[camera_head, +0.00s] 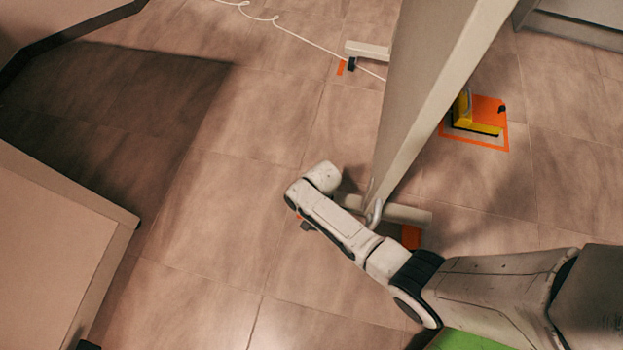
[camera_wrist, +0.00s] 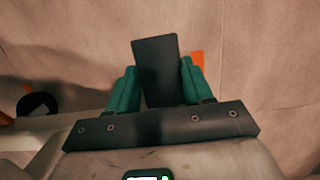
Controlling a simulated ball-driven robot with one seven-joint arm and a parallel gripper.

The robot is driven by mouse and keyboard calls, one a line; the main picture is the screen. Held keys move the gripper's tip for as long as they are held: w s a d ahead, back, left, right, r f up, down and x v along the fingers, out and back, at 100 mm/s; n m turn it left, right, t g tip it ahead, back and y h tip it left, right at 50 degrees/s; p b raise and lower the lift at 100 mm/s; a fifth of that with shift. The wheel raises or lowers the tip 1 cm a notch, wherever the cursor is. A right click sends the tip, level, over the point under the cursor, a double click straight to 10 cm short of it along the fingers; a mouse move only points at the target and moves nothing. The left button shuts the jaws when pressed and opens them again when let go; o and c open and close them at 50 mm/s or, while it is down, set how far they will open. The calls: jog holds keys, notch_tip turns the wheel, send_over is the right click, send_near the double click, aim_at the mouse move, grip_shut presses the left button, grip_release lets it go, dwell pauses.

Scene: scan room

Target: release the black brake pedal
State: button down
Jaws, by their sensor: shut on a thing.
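The black brake pedal (camera_wrist: 156,68) is a flat dark plate in the middle of the wrist view. My gripper (camera_wrist: 157,72) has its green fingers on both sides of the plate, shut on it. In the head view my arm reaches down to the foot of a tall pale panel (camera_head: 428,90), and my wrist hides the fingers. A small dark piece (camera_head: 306,226) shows beside the wrist there; I cannot tell whether it is the pedal or part of my gripper.
The panel's far foot (camera_head: 368,50) has a black piece at its end, near a white cable (camera_head: 300,37). A pale cabinet (camera_head: 50,250) is at left. Tiled floor between is clear.

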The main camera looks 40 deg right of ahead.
jog(key=shift+w+d+r+g+y+p, duration=0.15)
jog(key=shift+r+g+y+p, duration=0.3)
jog(key=shift+y, duration=0.45)
jog(key=shift+d+r+g+y+b, duration=0.15)
jog(key=shift+g+y+b, duration=0.3)
jog(key=shift+g+y, duration=0.3)
jog(key=shift+w, duration=0.1)
jog(key=shift+c, duration=2.2)
grip_release()
jog(key=p+v, duration=0.5)
jog(key=v, duration=0.5)
jog(key=shift+d+r, duration=0.25)
jog(key=shift+r, duration=0.05)
